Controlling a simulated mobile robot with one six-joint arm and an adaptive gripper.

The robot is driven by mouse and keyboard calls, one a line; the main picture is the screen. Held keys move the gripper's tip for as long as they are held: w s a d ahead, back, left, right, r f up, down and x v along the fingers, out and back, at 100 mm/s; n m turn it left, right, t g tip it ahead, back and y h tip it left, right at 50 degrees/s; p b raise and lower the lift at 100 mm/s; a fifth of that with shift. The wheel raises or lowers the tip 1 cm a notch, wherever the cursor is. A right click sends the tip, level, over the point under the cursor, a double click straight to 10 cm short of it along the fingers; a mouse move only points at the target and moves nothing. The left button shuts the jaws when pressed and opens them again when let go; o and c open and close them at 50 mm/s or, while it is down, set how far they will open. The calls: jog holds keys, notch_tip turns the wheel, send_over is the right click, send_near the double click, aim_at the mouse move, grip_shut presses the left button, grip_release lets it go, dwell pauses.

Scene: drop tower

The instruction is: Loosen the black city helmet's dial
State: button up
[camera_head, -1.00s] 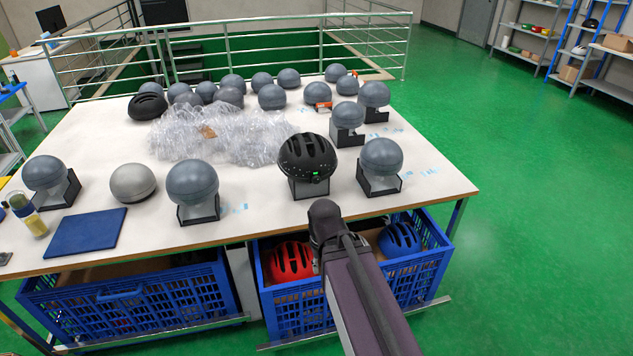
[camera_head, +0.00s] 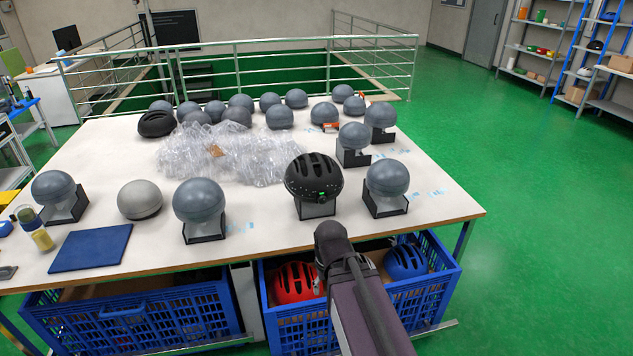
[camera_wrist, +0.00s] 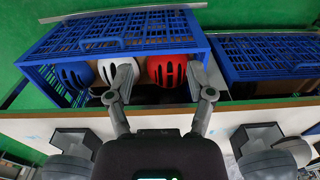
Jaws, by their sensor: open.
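The black city helmet (camera_head: 312,178) sits upright on a headform with a dark stand near the table's front edge. Its dial (camera_head: 322,195) faces me at the lower rim, with a small green light. In the wrist view my gripper (camera_wrist: 159,95) is open and empty, its two fingers spread wide over the crate and table edge. The helmet cannot be made out there; the dark gripper body fills the bottom centre. In the head view my arm rises in front of the table, below the helmet, and the gripper itself is hidden.
Grey headforms on stands flank the helmet at left (camera_head: 199,205) and right (camera_head: 387,182). Clear plastic wrap (camera_head: 225,155) lies behind. A blue crate (camera_head: 300,325) under the table's front edge holds red (camera_head: 295,282), blue (camera_head: 405,260) and white (camera_wrist: 115,70) helmets.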

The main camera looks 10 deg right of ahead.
jog(key=w+a+f+m+t+y+b, duration=0.3)
jog(key=w+a+m+b, duration=0.15)
jog(key=w, duration=0.25)
jog(key=m+t+h+b, duration=0.3)
jog(key=m+t+b, duration=1.2)
jog(key=m, duration=1.8)
send_near(323, 202)
jog(key=s, duration=0.3)
jog(key=shift+s+r, duration=0.2)
jog(key=shift+s, duration=0.15)
jog(key=shift+w, duration=0.15)
jog(key=w, duration=1.3)
jog(key=shift+w, duration=0.25)
